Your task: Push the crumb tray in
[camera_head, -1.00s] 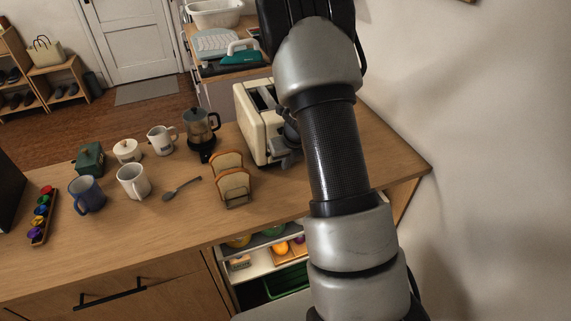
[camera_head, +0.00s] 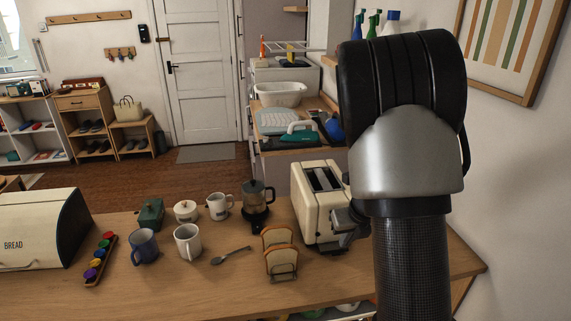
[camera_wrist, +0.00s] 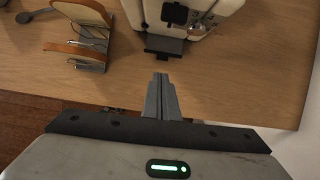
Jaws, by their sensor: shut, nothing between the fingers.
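The cream toaster (camera_head: 318,212) stands on the wooden counter, partly hidden by my arm in the head view. In the wrist view the toaster (camera_wrist: 217,8) is at the top, with a black lever (camera_wrist: 175,14) on its facing side. The dark grey crumb tray (camera_wrist: 165,44) sticks out from the base of that side. My gripper (camera_wrist: 161,77) is shut and empty, its fingertips pointing at the tray. A small gap shows between fingertips and tray in the picture. My arm hides most of the gripper in the head view.
A toast rack with bread slices (camera_head: 280,253) stands left of the toaster; it also shows in the wrist view (camera_wrist: 84,30). A coffee pot (camera_head: 257,203), mugs and a spoon (camera_head: 231,255) are farther left. Bare counter (camera_wrist: 245,85) lies right of the gripper, ending at an edge.

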